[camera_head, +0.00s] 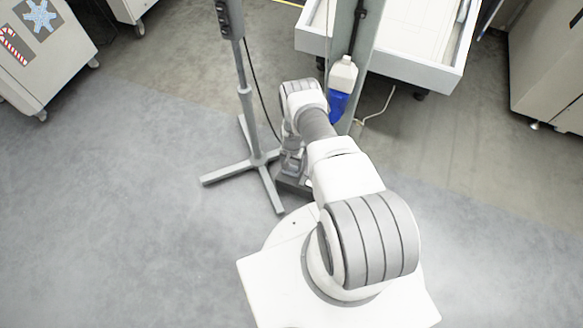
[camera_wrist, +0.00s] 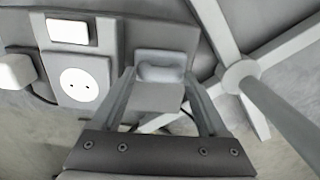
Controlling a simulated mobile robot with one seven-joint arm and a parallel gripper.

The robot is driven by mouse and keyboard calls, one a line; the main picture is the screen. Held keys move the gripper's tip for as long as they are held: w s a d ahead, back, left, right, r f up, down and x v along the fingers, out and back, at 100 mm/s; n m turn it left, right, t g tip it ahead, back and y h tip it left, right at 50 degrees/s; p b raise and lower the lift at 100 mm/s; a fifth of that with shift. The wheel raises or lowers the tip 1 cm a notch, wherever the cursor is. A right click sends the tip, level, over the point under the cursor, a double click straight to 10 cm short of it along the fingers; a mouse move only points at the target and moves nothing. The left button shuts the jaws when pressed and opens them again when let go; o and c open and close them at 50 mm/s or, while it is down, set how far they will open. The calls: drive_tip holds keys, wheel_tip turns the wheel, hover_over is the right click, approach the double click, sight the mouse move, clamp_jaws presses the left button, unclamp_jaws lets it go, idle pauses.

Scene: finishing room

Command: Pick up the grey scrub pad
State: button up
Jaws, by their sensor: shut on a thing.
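The grey scrub pad (camera_wrist: 158,97) shows in the wrist view as a small grey block between the two fingers. My gripper (camera_wrist: 157,82) is shut on it, with one finger at each side. A paler rounded shape (camera_wrist: 160,66) lies just beyond the pad; I cannot tell whether it belongs to it. In the head view my gripper (camera_head: 293,163) is low, beside the grey stand's foot, and my arm partly covers it. I cannot make out the pad there.
A grey stand (camera_head: 258,160) with a crossed foot is close left of my gripper. A blue and white bottle (camera_head: 341,90) is by an upright post. A white-edged table (camera_head: 425,72) is behind. A socket plate (camera_wrist: 79,85) is near the gripper.

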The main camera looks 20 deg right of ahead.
sight(294, 167)
drive_tip(key=shift+r, duration=0.1)
drive_tip(key=shift+r+p, duration=0.4)
drive_tip(key=shift+r, duration=0.15)
drive_tip(key=r, duration=0.1)
drive_tip(key=r+p, duration=0.1)
drive_tip(key=d+r+p, duration=0.1)
drive_tip(key=r, duration=0.1)
drive_tip(key=shift+s, duration=0.3)
drive_tip(key=s+d+r+p, duration=0.4)
drive_tip(key=s+d+r, duration=0.1)
drive_tip(key=d, duration=0.3)
drive_tip(key=shift+s+r, duration=0.35)
drive_tip(key=shift+s, duration=0.55)
